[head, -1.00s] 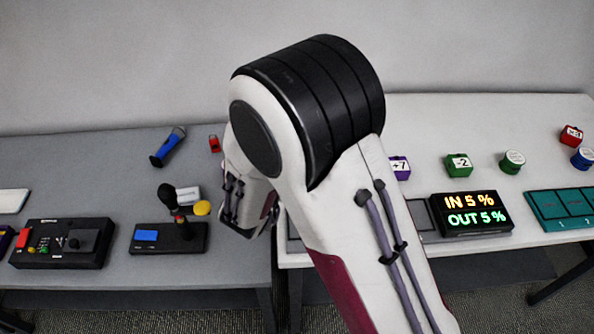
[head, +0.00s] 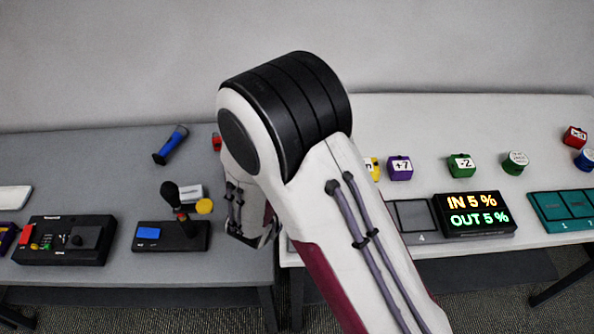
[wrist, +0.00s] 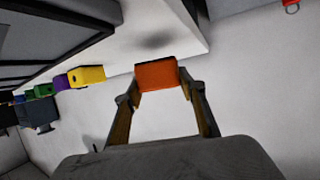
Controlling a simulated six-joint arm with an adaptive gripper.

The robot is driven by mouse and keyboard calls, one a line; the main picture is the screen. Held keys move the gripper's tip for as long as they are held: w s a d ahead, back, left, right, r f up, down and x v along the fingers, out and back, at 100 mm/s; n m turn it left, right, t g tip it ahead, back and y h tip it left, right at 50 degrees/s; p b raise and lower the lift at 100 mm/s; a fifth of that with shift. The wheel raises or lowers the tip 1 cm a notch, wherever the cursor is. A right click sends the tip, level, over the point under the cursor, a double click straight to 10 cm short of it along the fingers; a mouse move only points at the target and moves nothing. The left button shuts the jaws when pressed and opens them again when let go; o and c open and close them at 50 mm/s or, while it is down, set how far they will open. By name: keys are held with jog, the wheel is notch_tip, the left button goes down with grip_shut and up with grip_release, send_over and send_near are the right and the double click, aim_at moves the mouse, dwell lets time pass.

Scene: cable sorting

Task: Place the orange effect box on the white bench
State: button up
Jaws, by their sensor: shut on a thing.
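In the wrist view my gripper (wrist: 160,92) is shut on the orange effect box (wrist: 157,77), which sits between its fingertips. The white bench (wrist: 130,48) shows beyond the box, with a soft dark shadow on its top near its corner. The box seems to hang above the bench, apart from that shadow. In the head view the white bench (head: 440,120) is on the right. My arm hides the orange box there, and the fingertips cannot be made out.
A yellow box (wrist: 87,75) and a purple box (head: 400,168) stand on the white bench, with green ones farther along. A lit display (head: 473,214) and grey pads (head: 413,215) lie near the front. The grey bench (head: 90,165) on the left holds several devices.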

jog(key=shift+f, duration=1.3)
jog(key=shift+f, duration=0.15)
jog(key=o, duration=1.2)
jog(key=shift+s+a+r, duration=0.25)
jog(key=shift+s+r, duration=0.15)
jog(key=shift+s, duration=0.05)
jog(key=shift+v, duration=5.45)
jog(key=shift+w, duration=0.1)
